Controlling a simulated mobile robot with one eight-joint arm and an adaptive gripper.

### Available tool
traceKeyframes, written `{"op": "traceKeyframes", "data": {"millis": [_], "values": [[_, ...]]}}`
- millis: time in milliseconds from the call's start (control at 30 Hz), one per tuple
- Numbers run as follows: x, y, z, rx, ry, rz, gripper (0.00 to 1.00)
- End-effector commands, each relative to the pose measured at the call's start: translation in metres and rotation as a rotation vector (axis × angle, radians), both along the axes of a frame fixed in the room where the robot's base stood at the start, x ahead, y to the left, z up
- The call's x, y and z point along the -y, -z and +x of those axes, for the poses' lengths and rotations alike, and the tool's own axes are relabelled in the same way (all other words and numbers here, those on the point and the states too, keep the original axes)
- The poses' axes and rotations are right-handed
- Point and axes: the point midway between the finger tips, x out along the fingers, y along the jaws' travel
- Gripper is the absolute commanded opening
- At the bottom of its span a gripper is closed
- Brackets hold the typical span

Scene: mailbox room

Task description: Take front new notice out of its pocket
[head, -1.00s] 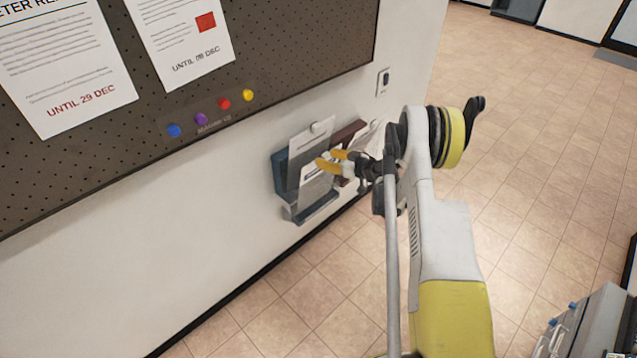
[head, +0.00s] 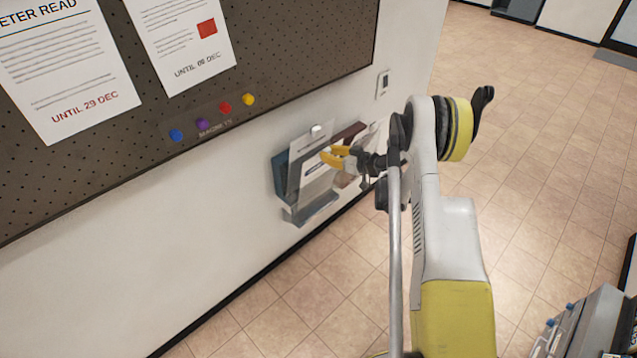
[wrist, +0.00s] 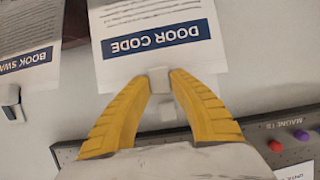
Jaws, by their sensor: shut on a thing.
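The front notice, a white sheet headed DOOR CODE (wrist: 155,38), appears upside down in the wrist view. A small pale tab at its heading edge lies between my yellow fingertips. My gripper (wrist: 158,78) is shut on this tab. In the head view the front notice (head: 314,186) stands tilted in the blue-backed wall pocket (head: 281,178), with my gripper (head: 336,158) at its upper edge. Another sheet (head: 306,147) with a pale tab stands behind it. The lower part of the front notice is at the pocket's clear front; how deep it sits I cannot tell.
A second pocket with a maroon back (head: 350,133) is beside it, partly hidden by my arm; a BOOK SWAP sheet (wrist: 28,55) shows in the wrist view. A pegboard (head: 290,50) with notices and coloured magnets is above. A wall switch (head: 383,84) is nearby.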

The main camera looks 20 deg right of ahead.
Motion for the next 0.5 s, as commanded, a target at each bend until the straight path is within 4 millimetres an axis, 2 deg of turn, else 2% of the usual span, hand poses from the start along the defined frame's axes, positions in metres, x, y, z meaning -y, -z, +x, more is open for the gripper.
{"op": "traceKeyframes", "data": {"millis": [33,500], "values": [[0.001,-0.008,-0.001,0.000,0.000,0.000,0.00],[0.003,-0.059,-0.009,0.000,0.000,0.000,0.00]]}}
